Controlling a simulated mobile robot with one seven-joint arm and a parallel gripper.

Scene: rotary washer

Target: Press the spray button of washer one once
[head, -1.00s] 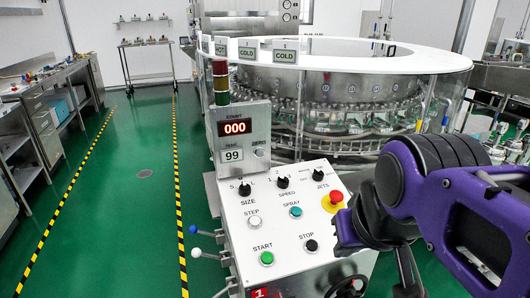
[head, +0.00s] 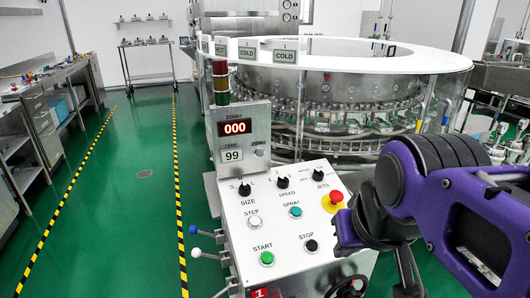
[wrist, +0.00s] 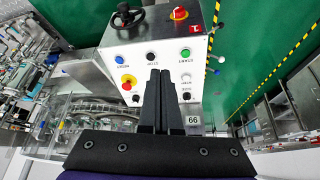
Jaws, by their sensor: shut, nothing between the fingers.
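Washer one's control panel (head: 240,215) is a tilted metal box with a red "1" plate (head: 259,293) at its front. Its teal spray button (head: 295,211) is in the middle of the panel, under the label SPRAY, and shows uncovered in the head view. In the wrist view the panel (wrist: 170,42) is upside down. My gripper (wrist: 160,72) is shut and empty there, its two black fingers side by side over the panel's middle. They hide the spray button in that view. The gap between fingertips and panel cannot be judged. In the head view my arm covers the panel's right edge.
Near the spray button are the white step button (head: 254,221), green start button (head: 267,258), black stop button (head: 311,246) and red emergency knob (head: 336,197). Selector knobs (head: 282,182) and a counter reading 000 (head: 235,128) stand behind. The green floor (head: 140,215) at left is clear.

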